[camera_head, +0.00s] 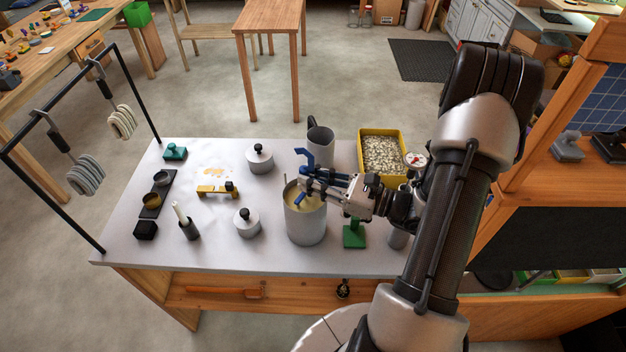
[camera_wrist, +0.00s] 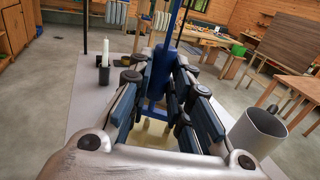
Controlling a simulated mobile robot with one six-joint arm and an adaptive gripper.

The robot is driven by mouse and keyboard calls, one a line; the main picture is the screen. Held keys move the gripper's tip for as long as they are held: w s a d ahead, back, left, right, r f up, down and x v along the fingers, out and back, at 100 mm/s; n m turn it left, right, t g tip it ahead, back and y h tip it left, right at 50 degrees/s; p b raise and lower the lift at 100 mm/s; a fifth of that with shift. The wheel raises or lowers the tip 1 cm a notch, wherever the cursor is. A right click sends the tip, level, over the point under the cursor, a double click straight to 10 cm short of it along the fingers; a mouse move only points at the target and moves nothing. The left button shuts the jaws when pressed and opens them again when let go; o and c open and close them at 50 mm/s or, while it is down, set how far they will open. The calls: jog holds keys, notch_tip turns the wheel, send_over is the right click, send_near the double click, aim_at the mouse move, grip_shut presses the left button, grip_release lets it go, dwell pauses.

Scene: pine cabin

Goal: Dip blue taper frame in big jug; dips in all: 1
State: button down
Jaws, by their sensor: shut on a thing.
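The blue taper frame (camera_head: 303,158) is gripped in my gripper (camera_head: 312,183), which is shut on it over the mouth of the large grey jug (camera_head: 306,227). A lower blue part of the frame shows within the jug's mouth, above pale yellow wax. Whether any tapers touch the wax is hidden by the fingers and jug wall. In the wrist view the blue frame (camera_wrist: 158,78) stands upright between the finger pads, with pale wax below it.
A smaller grey jug (camera_head: 320,145) stands behind. A yellow bin of pellets (camera_head: 382,157), a green stand (camera_head: 354,236), two lidded pots (camera_head: 260,158) (camera_head: 247,223) and a candle in a holder (camera_head: 188,226) surround it. A rack (camera_head: 128,78) with hanging tapers stands left.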

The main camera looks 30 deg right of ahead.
notch_tip(320, 180, up, 14)
jog(key=p, duration=1.1)
jog(key=shift+r, duration=0.2)
dwell(3.5)
notch_tip(320, 180, up, 3)
jog(key=p, duration=0.2)
jog(key=shift+p, duration=0.4)
